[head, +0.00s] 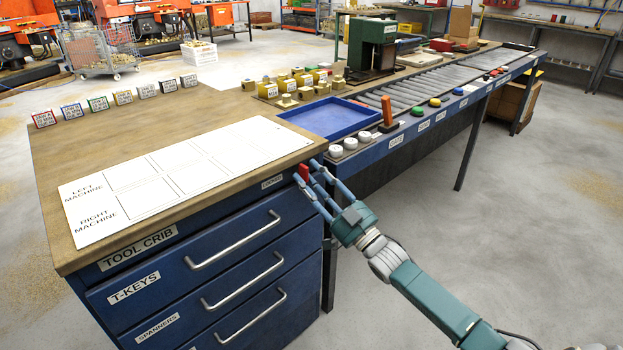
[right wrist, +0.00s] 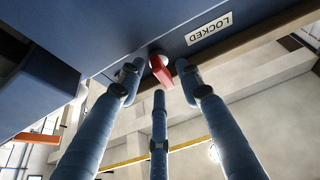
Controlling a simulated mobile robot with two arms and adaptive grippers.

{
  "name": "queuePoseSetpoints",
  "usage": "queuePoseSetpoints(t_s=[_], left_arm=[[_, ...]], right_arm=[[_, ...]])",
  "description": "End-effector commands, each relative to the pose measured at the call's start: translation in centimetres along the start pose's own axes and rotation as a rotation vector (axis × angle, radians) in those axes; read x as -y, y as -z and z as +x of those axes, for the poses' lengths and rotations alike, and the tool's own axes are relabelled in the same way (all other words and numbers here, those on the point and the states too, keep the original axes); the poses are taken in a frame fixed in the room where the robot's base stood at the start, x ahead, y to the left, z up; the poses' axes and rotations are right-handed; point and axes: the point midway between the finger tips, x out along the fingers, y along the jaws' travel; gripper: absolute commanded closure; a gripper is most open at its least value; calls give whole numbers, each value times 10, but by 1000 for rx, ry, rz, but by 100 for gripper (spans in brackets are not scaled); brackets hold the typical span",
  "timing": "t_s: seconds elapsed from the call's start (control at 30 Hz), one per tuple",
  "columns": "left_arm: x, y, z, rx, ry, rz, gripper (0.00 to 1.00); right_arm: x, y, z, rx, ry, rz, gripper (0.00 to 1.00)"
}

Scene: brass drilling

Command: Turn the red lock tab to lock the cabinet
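The blue tool crib cabinet (head: 240,258) has drawers with long handles and a wooden top. The red lock tab (head: 303,173) is at the upper right corner of its front. It also shows in the right wrist view (right wrist: 161,71), beside an upside-down "LOCKED" label (right wrist: 209,29). My right gripper (head: 316,172) is at the tab from the right. In the right wrist view its three fingers (right wrist: 158,78) are spread around the tab, with a gap on the left side. Contact on the right is unclear. My left gripper is not in view.
A white sheet marked left and right machine (head: 190,175) lies on the cabinet top. A blue tray (head: 326,117) and a roller conveyor (head: 440,80) are to the right, with brass parts (head: 292,85) behind. Floor to the right is clear.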

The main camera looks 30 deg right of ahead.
Motion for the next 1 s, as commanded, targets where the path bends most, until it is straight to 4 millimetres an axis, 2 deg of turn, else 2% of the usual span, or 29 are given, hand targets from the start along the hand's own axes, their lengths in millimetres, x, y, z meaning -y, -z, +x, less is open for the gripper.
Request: queuePoseSetpoints(t_s=[0.07, 0.2, 0.23, 0.67, 1.0], left_arm=[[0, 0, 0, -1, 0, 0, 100], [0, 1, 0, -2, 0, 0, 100], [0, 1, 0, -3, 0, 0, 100], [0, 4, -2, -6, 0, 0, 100], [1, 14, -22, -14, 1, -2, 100]], right_arm=[[0, 0, 0, 0, 0, 0, 69], [0, 0, 0, 0, 0, 0, 96], [0, 0, 0, 0, 0, 0, 100], [0, 0, -1, 0, 24, -57, 100], [-1, 0, 0, 1, 120, -289, 100]])
